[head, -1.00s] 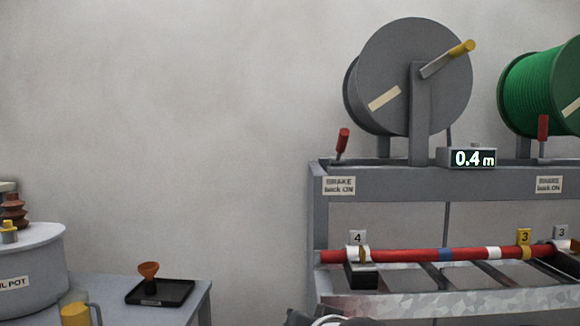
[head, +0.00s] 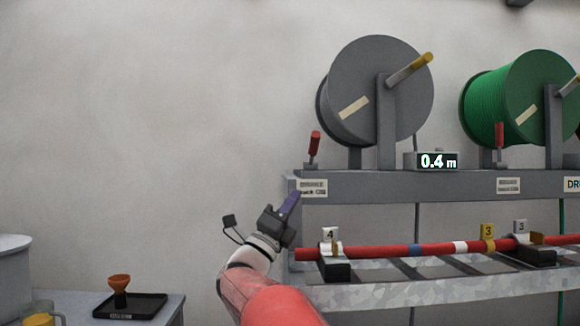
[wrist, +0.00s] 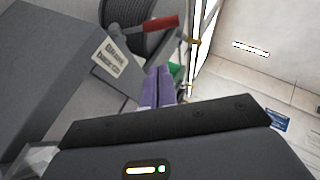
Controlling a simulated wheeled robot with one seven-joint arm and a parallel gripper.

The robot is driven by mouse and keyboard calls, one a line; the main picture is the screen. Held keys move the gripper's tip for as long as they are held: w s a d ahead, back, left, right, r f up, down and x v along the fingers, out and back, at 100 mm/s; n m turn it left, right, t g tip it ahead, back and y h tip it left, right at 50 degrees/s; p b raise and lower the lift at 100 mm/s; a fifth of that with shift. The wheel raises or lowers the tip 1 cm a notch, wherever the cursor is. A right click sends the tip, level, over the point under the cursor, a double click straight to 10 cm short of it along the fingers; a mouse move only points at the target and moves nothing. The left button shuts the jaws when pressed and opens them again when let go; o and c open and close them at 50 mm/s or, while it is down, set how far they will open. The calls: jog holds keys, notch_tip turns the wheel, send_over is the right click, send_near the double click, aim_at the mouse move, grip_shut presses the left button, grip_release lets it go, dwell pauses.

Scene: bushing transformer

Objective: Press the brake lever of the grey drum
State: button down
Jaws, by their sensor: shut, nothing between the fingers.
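The grey drum (head: 385,85) stands on the rack at upper right in the head view, with a yellow-tipped crank on its face. Its brake lever (head: 314,144) has a red handle and stands nearly upright on the shelf at the drum's left. In the wrist view the red lever (wrist: 152,36) shows beyond the fingers, beside the dark drum. My gripper (head: 291,202) has purple fingers and is shut and empty. It is below and slightly left of the lever, by the "BRAKE back ON" label (head: 312,188), apart from the lever. The fingers also show in the wrist view (wrist: 158,88).
A green drum (head: 520,95) with its own red lever (head: 499,134) stands to the right. A display (head: 431,161) reads 0.4 m. A red cable (head: 390,250) lies across clamps on the lower rack.

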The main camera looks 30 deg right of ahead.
aim_at(311, 158)
jog(key=shift+s+d+f+m+g+h, duration=0.1)
jog(key=shift+s+m+g+h, duration=0.05)
jog(key=shift+m+g, duration=0.4)
jog(key=shift+s+d+f+m+g+h, duration=0.1)
jog(key=shift+m+g+h, duration=0.05)
jog(key=shift+m+g, duration=0.4)
jog(key=shift+r, duration=0.1)
jog(key=shift+w+a+r+p+x, duration=0.3)
jog(key=shift+p+x, duration=0.4)
jog(key=shift+x, duration=1.4)
jog(key=shift+w+a+r+p+x, duration=0.15)
jog(key=shift+w+a+p+x, duration=0.4)
jog(key=shift+x, duration=1.55)
jog(key=shift+w+d+r+p+x, duration=0.15)
jog(key=shift+p+x, duration=0.7)
jog(key=shift+x, duration=1.25)
jog(key=shift+r, duration=0.2)
